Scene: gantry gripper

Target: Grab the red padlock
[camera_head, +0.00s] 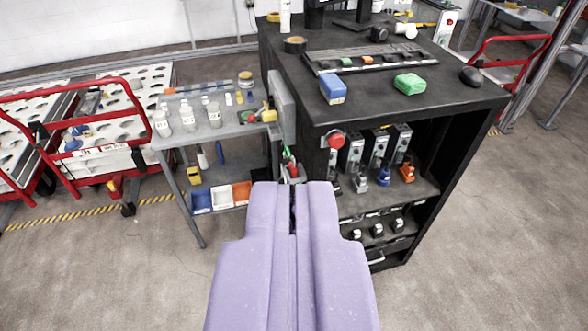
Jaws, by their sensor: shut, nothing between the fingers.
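My gripper (293,187), purple, rises from the bottom middle and looks shut and empty, with a narrow dark slit between its fingers. I cannot pick out a red padlock with certainty. Just above the fingertips a small red item (292,170) hangs below a green one at the dark cabinet's left side; it is too small to identify. On the cabinet's upper shelf stand small lock-like items, one grey (360,184), one blue (384,177) and one orange-red (407,173). The gripper appears apart from them all.
A grey side table (215,132) with bottles stands left. Red-framed carts (75,142) stand farther left.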

